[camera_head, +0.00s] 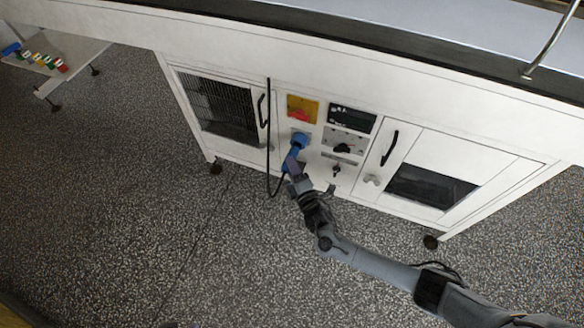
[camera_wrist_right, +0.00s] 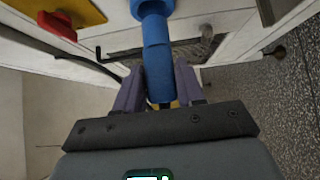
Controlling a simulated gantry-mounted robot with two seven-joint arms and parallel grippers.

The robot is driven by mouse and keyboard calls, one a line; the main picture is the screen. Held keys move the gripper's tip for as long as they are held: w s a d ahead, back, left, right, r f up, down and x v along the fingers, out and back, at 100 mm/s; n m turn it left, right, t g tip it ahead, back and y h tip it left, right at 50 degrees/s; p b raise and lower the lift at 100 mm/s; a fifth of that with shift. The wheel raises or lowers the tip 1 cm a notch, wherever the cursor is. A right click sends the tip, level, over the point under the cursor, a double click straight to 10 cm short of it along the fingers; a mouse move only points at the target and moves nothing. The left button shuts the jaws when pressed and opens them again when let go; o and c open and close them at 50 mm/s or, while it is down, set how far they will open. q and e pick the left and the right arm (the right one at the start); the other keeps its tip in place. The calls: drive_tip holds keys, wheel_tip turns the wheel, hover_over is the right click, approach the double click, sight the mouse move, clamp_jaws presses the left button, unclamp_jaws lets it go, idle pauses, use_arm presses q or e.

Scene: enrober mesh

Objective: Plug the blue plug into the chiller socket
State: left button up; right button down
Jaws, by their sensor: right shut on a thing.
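The blue plug (camera_head: 293,157) is at the front of the white cabinet, below the red and yellow switch. In the right wrist view the blue plug (camera_wrist_right: 156,55) points away from my gripper, and its far end meets a blue round socket (camera_wrist_right: 150,8) on the panel. In the head view the chiller socket (camera_head: 300,138) is mostly behind the plug. Whether the plug is fully seated cannot be told. My right gripper (camera_head: 293,172) is shut on the plug's rear part, with one purple finger on each side (camera_wrist_right: 158,90). My left gripper is not in view.
A black cable (camera_head: 268,130) hangs left of the plug. A red knob on a yellow plate (camera_head: 301,108) sits above it. Door handles (camera_head: 390,148) and dark switches (camera_head: 343,148) stand out from the panel. The speckled floor in front is clear.

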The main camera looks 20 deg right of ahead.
drive_tip(key=shift+r, duration=0.1)
drive_tip(key=shift+w+d, duration=0.2)
drive_tip(key=shift+w, duration=0.1)
idle(0.5)
drive_tip(key=shift+w+d, duration=0.65)
drive_tip(key=shift+w+d+b, duration=0.5)
drive_tip(key=shift+w+d, duration=0.2)
drive_tip(key=shift+w, duration=0.05)
drive_tip(key=shift+d, duration=0.1)
idle(0.4)
drive_tip(key=shift+s, duration=0.1)
